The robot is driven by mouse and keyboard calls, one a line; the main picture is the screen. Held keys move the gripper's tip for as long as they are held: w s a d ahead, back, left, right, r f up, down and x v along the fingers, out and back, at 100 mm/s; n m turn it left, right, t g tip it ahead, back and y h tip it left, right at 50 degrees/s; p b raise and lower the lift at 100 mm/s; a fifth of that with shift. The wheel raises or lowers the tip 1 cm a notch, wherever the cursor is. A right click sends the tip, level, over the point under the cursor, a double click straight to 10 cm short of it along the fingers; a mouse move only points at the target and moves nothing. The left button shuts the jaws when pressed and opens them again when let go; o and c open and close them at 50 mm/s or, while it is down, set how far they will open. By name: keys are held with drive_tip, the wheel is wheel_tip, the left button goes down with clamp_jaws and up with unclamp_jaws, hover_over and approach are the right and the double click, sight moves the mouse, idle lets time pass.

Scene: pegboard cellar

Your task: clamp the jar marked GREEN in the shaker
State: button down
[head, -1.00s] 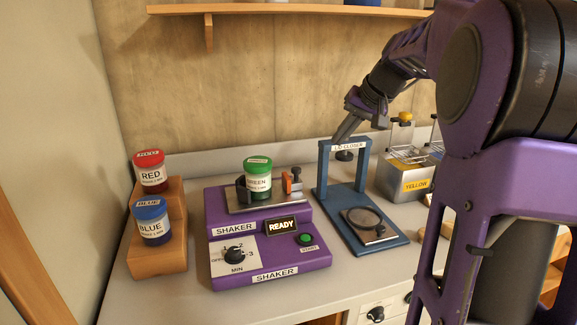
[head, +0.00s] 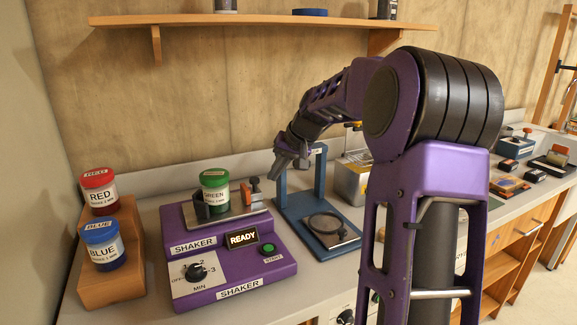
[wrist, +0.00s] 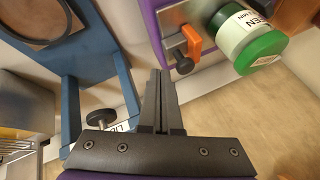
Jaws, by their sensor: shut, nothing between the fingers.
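The shaker's display reads READY. My gripper (head: 277,176) is shut and empty, above and to the right of the clamp. In the wrist view my shut fingers (wrist: 158,75) point toward the clamp's dark knob (wrist: 184,65), with the jar (wrist: 240,35) beyond it.
The blue lid closer (head: 330,230) stands right of the shaker, its post close to my gripper. Red (head: 99,192) and blue (head: 102,245) jars stand on a wooden step rack at left. A wooden shelf (head: 270,20) hangs above. A metal container (head: 352,185) is behind my arm.

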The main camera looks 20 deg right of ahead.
drive_tip(key=shift+w+a+f, duration=0.1)
drive_tip(key=shift+w+a, duration=0.15)
drive_tip(key=shift+a, duration=0.2)
drive_tip(key=shift+w+a+f, duration=0.1)
drive_tip(key=shift+w+a, duration=0.1)
drive_tip(key=shift+a, duration=0.25)
